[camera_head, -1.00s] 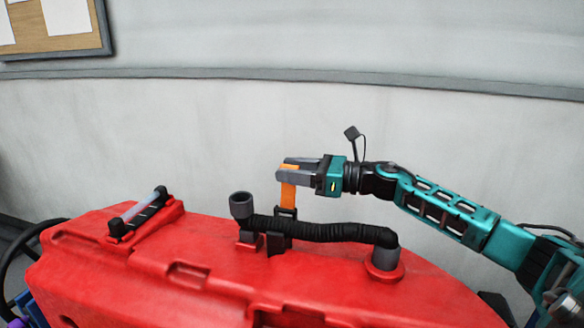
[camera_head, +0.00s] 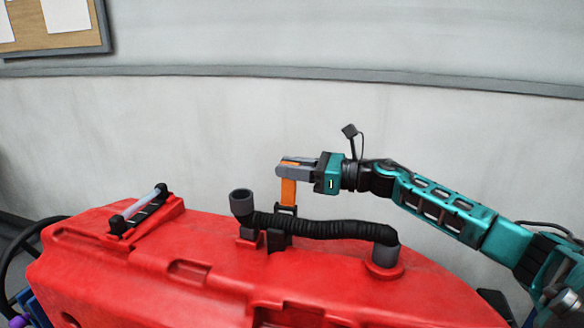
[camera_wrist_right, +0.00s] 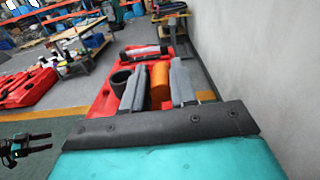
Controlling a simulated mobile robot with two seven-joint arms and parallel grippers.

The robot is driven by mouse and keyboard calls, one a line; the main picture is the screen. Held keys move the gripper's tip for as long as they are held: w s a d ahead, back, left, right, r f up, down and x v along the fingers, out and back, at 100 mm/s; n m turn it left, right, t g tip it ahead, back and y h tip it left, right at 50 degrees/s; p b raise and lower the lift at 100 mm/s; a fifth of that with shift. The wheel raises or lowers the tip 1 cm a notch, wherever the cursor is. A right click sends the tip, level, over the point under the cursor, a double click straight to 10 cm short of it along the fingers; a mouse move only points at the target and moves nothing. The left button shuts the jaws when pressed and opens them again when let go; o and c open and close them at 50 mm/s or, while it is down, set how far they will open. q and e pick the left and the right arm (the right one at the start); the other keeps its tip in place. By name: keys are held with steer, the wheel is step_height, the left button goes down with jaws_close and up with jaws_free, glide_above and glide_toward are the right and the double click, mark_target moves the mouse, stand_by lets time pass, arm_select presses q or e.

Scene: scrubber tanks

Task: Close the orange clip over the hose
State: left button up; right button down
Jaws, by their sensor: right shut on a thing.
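The orange clip (camera_head: 288,192) stands upright from its black base behind the hose on the red tank (camera_head: 200,250). The black ribbed hose (camera_head: 325,229) runs across the tank top, from near a grey upright pipe end (camera_head: 241,201) to a grey fitting on the right. My right gripper (camera_head: 284,171) is shut on the upper end of the clip, above the hose. In the right wrist view the orange clip (camera_wrist_right: 160,86) lies between the two grey fingers.
A black and clear handle-like part (camera_head: 139,210) sits on the tank's left side. A pale wall stands behind the tank. The right wrist view shows a workshop floor with another red tank (camera_wrist_right: 28,88) and a table (camera_wrist_right: 78,45) further off.

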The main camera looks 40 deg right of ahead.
arm_select(q)
steer(key=shift+s+f, duration=0.1)
steer(key=shift+f, duration=0.1)
